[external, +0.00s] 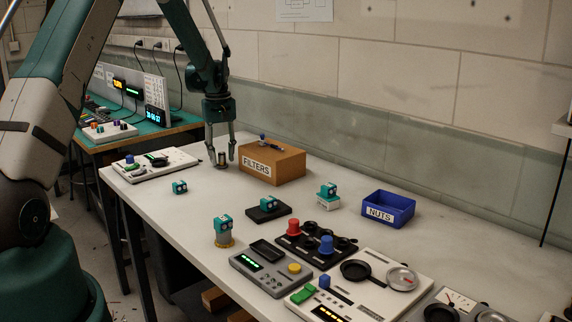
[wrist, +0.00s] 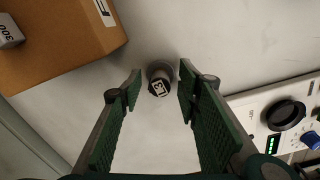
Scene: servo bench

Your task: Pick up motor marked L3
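A small dark cylindrical motor with a white label reading L3 (wrist: 159,80) stands on the bench, seen from above in the wrist view. It also shows as a small dark upright piece (external: 222,158) in the external view. My gripper (wrist: 161,86) is open, with one green-padded finger on each side of the motor's near part. The fingers look apart from the motor. In the external view my gripper (external: 221,160) points down, with its fingertips low near the bench top around the motor.
The brown FILTERS box (external: 272,163) stands close to the right of my gripper. A white control panel (external: 150,163) lies close to the left. Teal-topped blocks (external: 180,187) (external: 223,226), a blue NUTS bin (external: 388,208) and several panels stand nearer the front and right.

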